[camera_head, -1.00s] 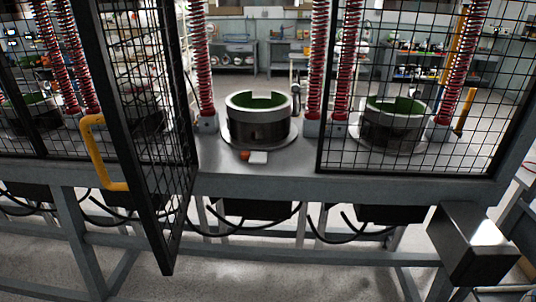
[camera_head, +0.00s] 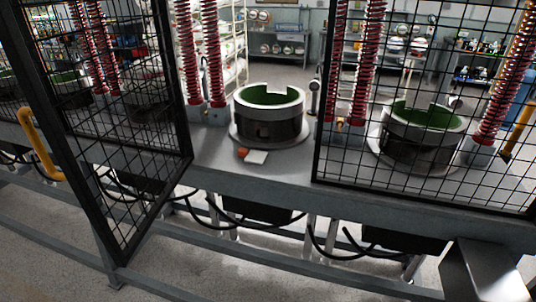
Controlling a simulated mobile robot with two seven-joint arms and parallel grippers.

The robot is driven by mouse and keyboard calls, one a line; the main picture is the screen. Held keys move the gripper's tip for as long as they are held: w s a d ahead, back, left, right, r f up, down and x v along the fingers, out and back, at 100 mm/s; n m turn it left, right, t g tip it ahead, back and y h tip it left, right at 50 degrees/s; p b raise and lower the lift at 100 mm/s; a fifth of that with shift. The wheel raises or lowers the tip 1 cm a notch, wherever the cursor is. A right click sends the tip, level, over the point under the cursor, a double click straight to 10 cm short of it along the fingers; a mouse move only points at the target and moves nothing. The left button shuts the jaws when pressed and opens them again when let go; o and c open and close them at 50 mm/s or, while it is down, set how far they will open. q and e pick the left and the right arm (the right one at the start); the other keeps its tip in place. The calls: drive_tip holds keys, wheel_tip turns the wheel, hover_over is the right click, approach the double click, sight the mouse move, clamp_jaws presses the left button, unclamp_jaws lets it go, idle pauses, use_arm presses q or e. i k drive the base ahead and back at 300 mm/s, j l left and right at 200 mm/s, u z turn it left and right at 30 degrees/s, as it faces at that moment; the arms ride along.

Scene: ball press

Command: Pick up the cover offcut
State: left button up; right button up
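A small white flat piece (camera_head: 256,157) lies on the grey bench in front of the middle press cup; it may be the cover offcut. A small orange-red piece (camera_head: 242,152) lies right beside it on its left. The press cup (camera_head: 270,112) behind them is grey with a green inside and a notch in its rim. Neither of my grippers shows in the head view.
An open black mesh door (camera_head: 125,140) with a yellow handle (camera_head: 40,143) juts out at the left. A mesh panel (camera_head: 425,110) covers the right press cup. Red springs (camera_head: 212,55) stand around the cups. The gap between door and panel is clear. A metal box (camera_head: 485,270) sits at the lower right.

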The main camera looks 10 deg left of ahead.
sight(253, 156)
drive_tip(key=i+l, duration=0.15)
drive_tip(key=l, duration=0.25)
drive_tip(key=i+l, duration=0.15)
drive_tip(key=l, duration=0.25)
drive_tip(key=i+l, duration=0.1)
drive_tip(key=l, duration=0.3)
drive_tip(key=i+l, duration=0.15)
drive_tip(key=l, duration=0.25)
drive_tip(key=u, duration=0.05)
